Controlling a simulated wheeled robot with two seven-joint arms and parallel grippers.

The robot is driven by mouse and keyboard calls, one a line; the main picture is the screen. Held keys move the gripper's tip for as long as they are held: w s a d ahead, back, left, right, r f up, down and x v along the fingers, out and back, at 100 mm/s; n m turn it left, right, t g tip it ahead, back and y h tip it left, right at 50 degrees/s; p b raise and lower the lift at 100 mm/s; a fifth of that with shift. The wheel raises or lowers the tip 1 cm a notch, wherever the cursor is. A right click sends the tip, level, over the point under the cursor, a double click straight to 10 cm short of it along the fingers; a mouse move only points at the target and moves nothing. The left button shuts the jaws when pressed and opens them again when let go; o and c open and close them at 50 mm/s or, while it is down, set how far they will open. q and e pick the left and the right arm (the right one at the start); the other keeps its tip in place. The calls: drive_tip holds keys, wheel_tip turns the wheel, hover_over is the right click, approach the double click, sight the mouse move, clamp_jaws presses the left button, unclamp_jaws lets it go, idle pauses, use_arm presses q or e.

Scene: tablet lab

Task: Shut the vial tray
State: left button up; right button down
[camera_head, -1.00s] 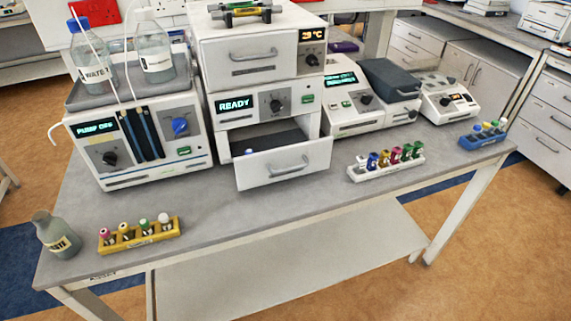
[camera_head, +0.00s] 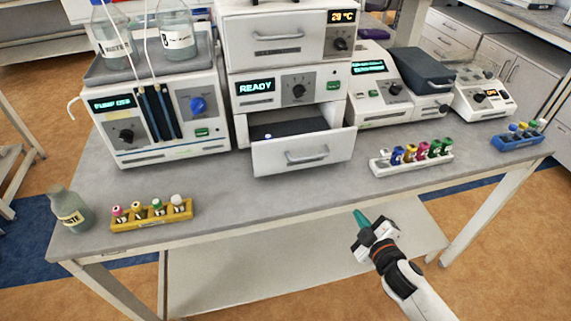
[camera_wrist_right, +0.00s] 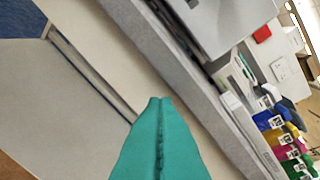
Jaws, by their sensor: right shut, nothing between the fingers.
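The vial tray (camera_head: 303,153) is a white drawer with a bar handle, pulled out from the lower front of the stacked unit whose display reads READY. Its dark inside shows, with a small vial (camera_head: 268,137) at its left. My right gripper (camera_head: 360,217) has teal fingers and is shut and empty. It is in front of the table's front edge, below and to the right of the tray, apart from it. In the right wrist view the closed teal fingers (camera_wrist_right: 160,130) point toward the table edge. My left gripper is not in view.
A white rack of coloured vials (camera_head: 411,159) stands right of the tray. A yellow rack (camera_head: 151,215) and a waste bottle (camera_head: 70,208) stand at the left front. A pump unit (camera_head: 160,118) stands left of the tray. The tabletop directly before the tray is clear.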

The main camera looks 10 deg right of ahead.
wheel_tip(320, 180, up, 7)
drive_tip(key=w+a+n+t+y, duration=0.1)
drive_tip(key=a+n+t, duration=0.1)
drive_tip(key=n+g+y+p, duration=0.3)
drive_tip(key=n+g+y, duration=0.2)
drive_tip(key=n+y, duration=0.85)
approach(283, 160)
drive_tip(key=shift+n+h, duration=0.75)
drive_tip(key=shift+h, duration=0.2)
drive_tip(key=a, duration=0.1)
drive_tip(key=a+r, duration=0.1)
drive_tip(key=a, duration=0.1)
drive_tip(key=a+r, duration=0.1)
drive_tip(key=a, duration=0.1)
drive_tip(key=shift+s, duration=0.15)
drive_tip(key=shift+w+d+f, duration=0.1)
drive_tip(key=shift+w, duration=0.5)
drive_tip(key=shift+w+d+f, duration=0.1)
drive_tip(key=shift+w, duration=0.55)
drive_tip(key=shift+w+f, duration=0.1)
drive_tip(key=shift+w, duration=0.5)
